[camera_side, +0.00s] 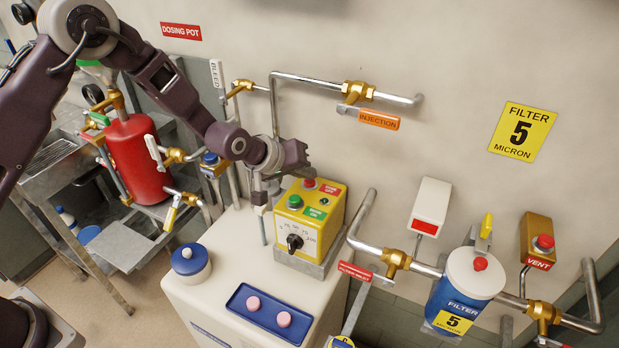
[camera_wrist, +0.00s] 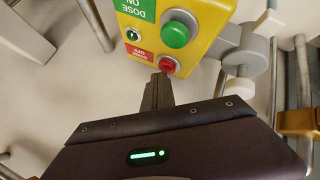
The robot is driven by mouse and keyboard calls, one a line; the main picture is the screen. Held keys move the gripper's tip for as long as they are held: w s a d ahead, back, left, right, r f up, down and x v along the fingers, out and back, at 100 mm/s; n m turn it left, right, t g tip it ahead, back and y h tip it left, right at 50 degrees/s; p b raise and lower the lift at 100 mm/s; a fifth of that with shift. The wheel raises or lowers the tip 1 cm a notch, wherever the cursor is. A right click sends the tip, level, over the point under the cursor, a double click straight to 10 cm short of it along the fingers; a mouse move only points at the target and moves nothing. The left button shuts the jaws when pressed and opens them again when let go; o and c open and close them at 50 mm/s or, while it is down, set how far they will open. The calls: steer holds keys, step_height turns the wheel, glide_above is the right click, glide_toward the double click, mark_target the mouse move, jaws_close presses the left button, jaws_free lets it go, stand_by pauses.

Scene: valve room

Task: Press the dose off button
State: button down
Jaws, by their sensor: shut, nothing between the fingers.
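The yellow control box (camera_side: 331,217) stands on the white cabinet in the side view. On its top are a red button (camera_side: 309,183) beside a red label and a green button (camera_side: 294,201) beside a green label. The wrist view shows the red button (camera_wrist: 168,64) next to the red "DOSE OFF" label (camera_wrist: 140,52), and the green button (camera_wrist: 176,33) by the "DOSE ON" label. My gripper (camera_wrist: 158,78) is shut and empty, its tips just short of the red button in that view. I cannot tell whether they touch. In the side view my gripper (camera_side: 307,172) is at the red button's far side.
A black dial (camera_side: 295,242) is on the box's front. A blue tray (camera_side: 268,312) with two pink discs and a blue-and-white jar (camera_side: 190,262) sit on the cabinet. Pipes run behind and right, with a blue filter housing (camera_side: 455,300) and another red button (camera_side: 545,242) marked "VENT".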

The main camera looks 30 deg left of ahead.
mark_target(306, 183)
steer(key=shift+r, duration=0.95)
steer(key=shift+r, duration=0.1)
step_height(306, 183, up, 4)
steer(key=shift+r, duration=0.4)
stand_by(0.3)
